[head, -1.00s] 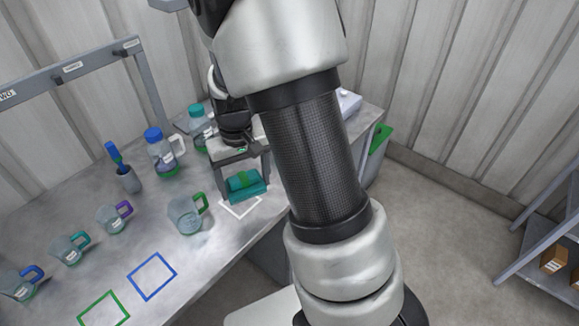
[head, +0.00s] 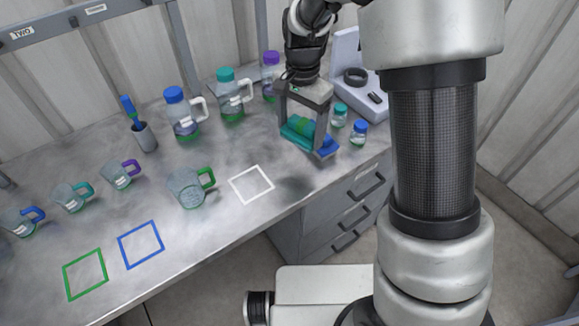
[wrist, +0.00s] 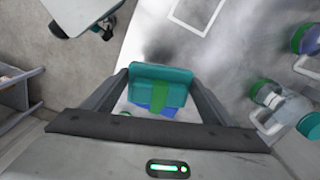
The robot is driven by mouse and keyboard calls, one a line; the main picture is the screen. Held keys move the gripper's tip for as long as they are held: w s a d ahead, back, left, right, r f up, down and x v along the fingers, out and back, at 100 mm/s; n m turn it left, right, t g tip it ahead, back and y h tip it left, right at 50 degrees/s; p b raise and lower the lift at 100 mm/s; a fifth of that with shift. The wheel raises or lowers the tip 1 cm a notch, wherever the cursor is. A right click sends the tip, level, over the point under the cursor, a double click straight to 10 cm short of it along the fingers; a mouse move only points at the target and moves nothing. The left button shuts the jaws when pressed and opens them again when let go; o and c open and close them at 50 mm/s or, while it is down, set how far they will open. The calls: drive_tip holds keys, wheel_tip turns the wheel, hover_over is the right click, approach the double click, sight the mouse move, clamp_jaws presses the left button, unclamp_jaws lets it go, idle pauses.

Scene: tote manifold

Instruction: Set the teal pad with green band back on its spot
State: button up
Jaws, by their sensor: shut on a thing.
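My gripper (head: 304,130) is shut on the teal pad with the green band (head: 294,136). It holds the pad above the grey bench, to the right of a white square outline (head: 251,184). In the wrist view the pad (wrist: 146,82) sits between the fingers, its green band in the middle. A blue item (head: 326,149) shows just below and beside the pad, partly hidden by it. I cannot tell whether they touch. The white outline is empty; part of it shows in the wrist view (wrist: 205,28). A blue outline (head: 142,245) and a green outline (head: 86,274) are also empty.
A beaker with a green handle (head: 188,190) stands left of the white outline. Small lidded jars (head: 359,132) stand right of my gripper. Tall bottles (head: 183,115) line the back. Several smaller handled beakers stand at left. The front middle of the bench is clear.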

drive_tip(key=a+f+m, duration=0.1)
drive_tip(key=f, duration=0.1)
drive_tip(key=a+f+m+b, duration=0.1)
drive_tip(key=a, duration=0.1)
drive_tip(key=a+f+m, duration=0.1)
drive_tip(key=f, duration=0.1)
drive_tip(key=shift+w+a+f, duration=0.25)
drive_tip(key=shift+w+f, duration=0.1)
drive_tip(key=shift+f+b, duration=0.3)
drive_tip(key=shift+f, duration=1.85)
drive_tip(key=shift+f, duration=0.2)
drive_tip(key=o, duration=1.2)
